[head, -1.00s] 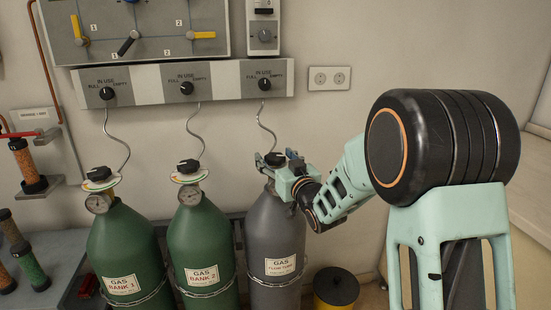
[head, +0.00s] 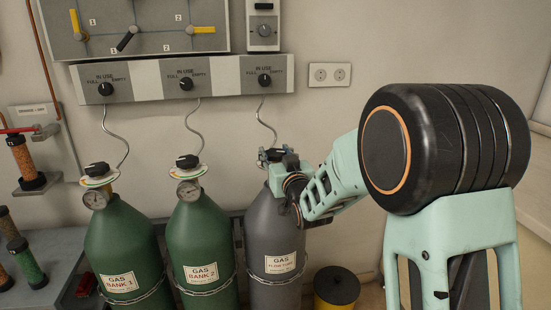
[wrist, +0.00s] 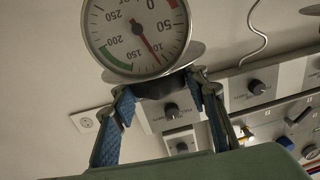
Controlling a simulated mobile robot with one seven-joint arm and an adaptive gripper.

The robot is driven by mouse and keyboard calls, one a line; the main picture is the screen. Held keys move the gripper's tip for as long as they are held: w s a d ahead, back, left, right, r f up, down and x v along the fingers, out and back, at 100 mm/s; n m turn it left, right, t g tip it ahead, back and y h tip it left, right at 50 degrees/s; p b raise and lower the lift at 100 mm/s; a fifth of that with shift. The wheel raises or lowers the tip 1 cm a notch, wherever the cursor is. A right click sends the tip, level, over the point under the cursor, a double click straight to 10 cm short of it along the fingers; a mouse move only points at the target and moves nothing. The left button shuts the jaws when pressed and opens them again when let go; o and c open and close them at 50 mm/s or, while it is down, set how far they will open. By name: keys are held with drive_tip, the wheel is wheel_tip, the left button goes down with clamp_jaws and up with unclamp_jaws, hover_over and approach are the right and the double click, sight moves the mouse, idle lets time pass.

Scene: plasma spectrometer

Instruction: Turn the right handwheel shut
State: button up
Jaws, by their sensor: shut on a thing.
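The right handwheel is a dark knob (head: 274,154) on top of the grey gas cylinder (head: 274,225) in the head view. My gripper (head: 277,157) reaches it from the right and is shut on it. In the wrist view, the handwheel (wrist: 165,88) shows as a dark shape between the two blue-padded fingers (wrist: 167,115). A round plate lies against it. My gripper hides much of the handwheel in the head view.
Two green cylinders with black handwheels, Bank 1 (head: 120,245) and Bank 2 (head: 200,235), stand to the left. A thin curled tube (head: 266,125) rises behind the grey cylinder to the wall panel (head: 222,79). A black-topped yellow bin (head: 336,288) stands at lower right.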

sight(274, 152)
drive_tip(key=shift+a+f+m+t+h+b, duration=0.15)
drive_tip(key=shift+m+h+b, duration=0.15)
drive_tip(key=shift+h, duration=0.25)
drive_tip(key=shift+r+m+t+h+b, duration=0.1)
drive_tip(key=shift+m+h+b, duration=0.05)
drive_tip(key=shift+m+h, duration=0.4)
drive_tip(key=shift+a+f+m+t+h+b, duration=0.15)
drive_tip(key=shift+m+h+b, duration=0.1)
drive_tip(key=shift+h, duration=0.35)
drive_tip(key=m+h, duration=0.1)
drive_tip(key=h+p, duration=0.1)
drive_tip(key=shift+r+m+h, duration=0.3)
drive_tip(key=shift+m+h, duration=0.1)
drive_tip(key=m+h+p, duration=0.2)
drive_tip(key=h+p, duration=0.1)
drive_tip(key=m+g+h+p, duration=0.1)
drive_tip(key=m+h+p, duration=0.2)
drive_tip(key=h, duration=0.1)
drive_tip(key=shift+r+h, duration=0.1)
drive_tip(key=shift+h, duration=0.2)
drive_tip(key=m+g+h+p, duration=0.2)
drive_tip(key=h, duration=0.1)
drive_tip(key=shift+m+g+h, duration=0.4)
drive_tip(key=shift+w+m+g+h+p, duration=0.1)
drive_tip(key=shift+m+g+h+p, duration=0.7)
drive_tip(key=shift+m+g+h, duration=0.25)
drive_tip(key=shift+d+m+g+h, duration=0.1)
drive_tip(key=shift+m+g+h, duration=0.25)
drive_tip(key=shift+g+h, duration=0.15)
drive_tip(key=o, duration=1.2)
